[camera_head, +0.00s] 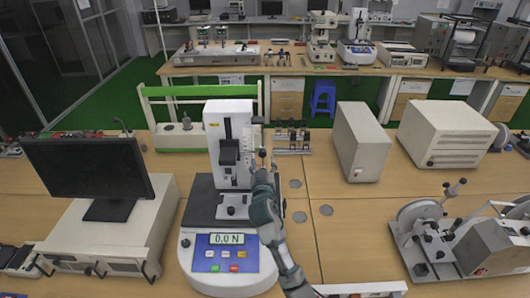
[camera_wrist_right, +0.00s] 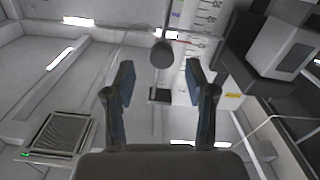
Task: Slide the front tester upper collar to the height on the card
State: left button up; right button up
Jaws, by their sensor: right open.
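The front tester (camera_head: 235,140) has a white column on a dark base, and its blue panel reads 0.0 N. A dark carriage (camera_head: 229,152) sits on the column's face, and a marked scale runs along its right side. A small dark round knob, likely a collar (camera_wrist_right: 162,53), sits on a thin rod beside the scale (camera_wrist_right: 205,18); a red line crosses near it. My right gripper (camera_head: 263,165) is beside the column's right side. In the wrist view its fingers (camera_wrist_right: 160,85) are open, with the knob beyond and between their tips. My left gripper is out of view. I cannot read any card.
A monitor (camera_head: 88,172) on a white unit stands at left. A green-and-white frame (camera_head: 178,146) stands behind. White boxes (camera_head: 358,140) (camera_head: 445,132) and a wheeled metal machine (camera_head: 465,235) are at right. Bare table lies right of my arm.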

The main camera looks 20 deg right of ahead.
aim_at(261, 155)
jog(key=w, duration=0.5)
jog(key=shift+w+r, duration=0.1)
jog(key=shift+r, duration=0.05)
jog(key=shift+w+d, duration=0.2)
jog(key=shift+d, duration=0.1)
jog(key=shift+w+d, duration=0.1)
jog(key=shift+d, duration=0.65)
jog(key=shift+a, duration=0.1)
jog(key=c, duration=0.6)
jog(key=shift+a, duration=0.45)
grip_shut()
jog(key=shift+r+p, duration=0.4)
jog(key=shift+r, duration=0.1)
jog(key=shift+d, duration=0.2)
jog(key=shift+o, duration=1.3)
grip_release()
jog(key=shift+f, duration=0.1)
jog(key=o, duration=0.3)
jog(key=shift+a, duration=0.1)
jog(key=shift+o, duration=0.2)
jog(key=shift+a, duration=0.15)
